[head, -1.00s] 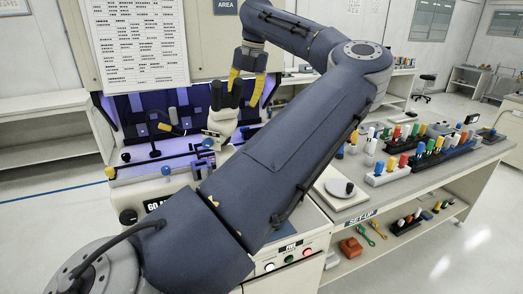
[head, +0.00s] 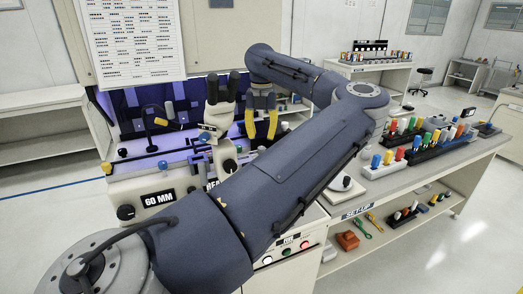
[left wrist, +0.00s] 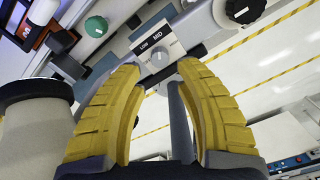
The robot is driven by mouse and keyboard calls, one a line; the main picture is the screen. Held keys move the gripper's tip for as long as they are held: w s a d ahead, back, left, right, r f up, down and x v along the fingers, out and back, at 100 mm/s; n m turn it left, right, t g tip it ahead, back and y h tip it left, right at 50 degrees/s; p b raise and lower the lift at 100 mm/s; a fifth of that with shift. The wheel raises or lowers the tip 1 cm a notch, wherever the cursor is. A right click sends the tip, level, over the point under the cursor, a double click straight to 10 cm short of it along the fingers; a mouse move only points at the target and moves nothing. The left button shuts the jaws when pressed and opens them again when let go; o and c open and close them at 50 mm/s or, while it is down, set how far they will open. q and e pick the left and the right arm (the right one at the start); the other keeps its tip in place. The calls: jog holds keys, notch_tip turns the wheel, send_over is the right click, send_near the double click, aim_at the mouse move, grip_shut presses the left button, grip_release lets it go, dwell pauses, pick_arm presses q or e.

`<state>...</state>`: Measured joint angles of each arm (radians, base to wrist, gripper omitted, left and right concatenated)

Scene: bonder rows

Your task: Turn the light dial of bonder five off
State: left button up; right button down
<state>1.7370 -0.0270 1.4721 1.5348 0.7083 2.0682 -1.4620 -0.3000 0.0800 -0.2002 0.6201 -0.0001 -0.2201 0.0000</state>
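The bonder, a bench machine with a "60 MM" plate (head: 158,198), stands behind my arm in the head view. Its microscope (head: 218,112) rises just left of my left gripper (head: 262,119), which points down with yellow fingers apart. In the left wrist view a grey dial (left wrist: 157,61) sits on a small light box marked "LOW" and "MID". My left gripper (left wrist: 160,68) is open, its fingertips on either side of the dial in that picture. I cannot tell whether they touch it. No bonder number is readable. My right gripper is not in view.
A green knob (left wrist: 96,26) and a black knob (left wrist: 245,9) are near the dial in the left wrist view. A black knob (head: 126,212) is on the machine's front. A bench with coloured bottles (head: 399,155) stands at right. My left arm hides part of the machine.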

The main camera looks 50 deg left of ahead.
aim_at(262, 148)
pick_arm(q)
jog(key=shift+f, duration=3.25)
jog(key=shift+c, duration=0.3)
grip_shut()
